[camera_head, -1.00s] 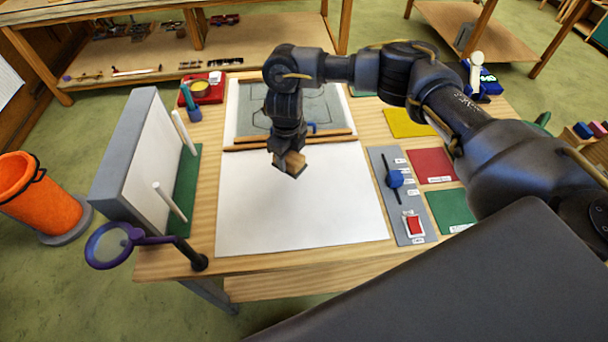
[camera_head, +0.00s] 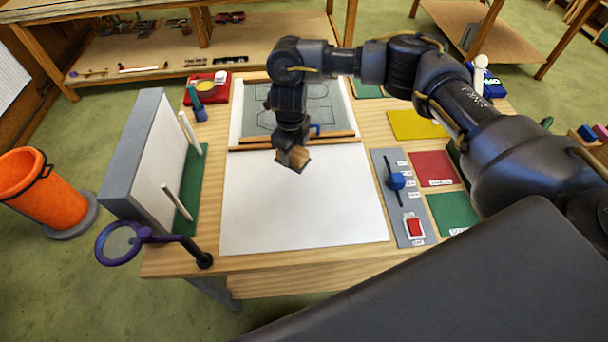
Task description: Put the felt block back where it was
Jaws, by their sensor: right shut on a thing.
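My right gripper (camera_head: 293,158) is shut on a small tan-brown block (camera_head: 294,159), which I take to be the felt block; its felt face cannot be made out. The block is tilted and held in front of the wooden strips at the upper edge of the white sheet (camera_head: 300,210). How high it is above the sheet is hard to tell. The leaded panel drawing (camera_head: 325,105) lies behind the strips, partly hidden by my right arm. My left gripper is not in view.
A grey upright board (camera_head: 145,150) and white pegs on a green base stand at left, with a purple-rimmed magnifier (camera_head: 120,243) in front. A grey control strip (camera_head: 408,215) with a blue knob and red button, and coloured sheets (camera_head: 435,167), lie at right. The white sheet is mostly clear.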

